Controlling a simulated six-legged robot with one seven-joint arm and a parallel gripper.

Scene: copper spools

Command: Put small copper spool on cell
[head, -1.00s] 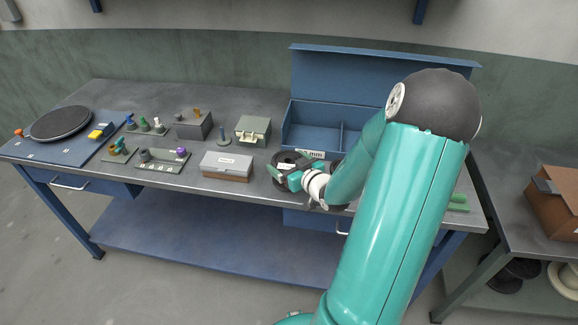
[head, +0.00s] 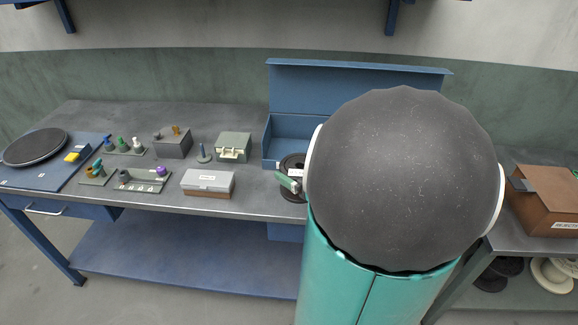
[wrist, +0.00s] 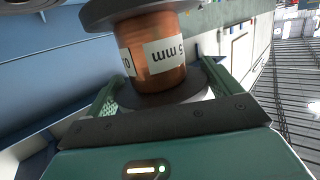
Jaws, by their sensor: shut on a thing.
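The copper spool (wrist: 158,62) fills the upper middle of the wrist view. It has a copper winding, dark flanges and a white label ending in "mm". My gripper (wrist: 160,90) is shut on the copper spool, with one green finger at each side of its near flange. In the head view my gripper (head: 290,184) shows only in part, beside a dark round flange (head: 291,164) near the bench's front edge. The blue open box (head: 285,127) stands just behind. My arm hides its right part, and I cannot make out which compartment is the cell.
A grey case (head: 208,181) lies left of my gripper. A green-grey box (head: 234,146) and a small peg stand (head: 204,154) are behind it. Several small fixtures are farther left. A brown box (head: 548,200) stands on the right bench, with spools below.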

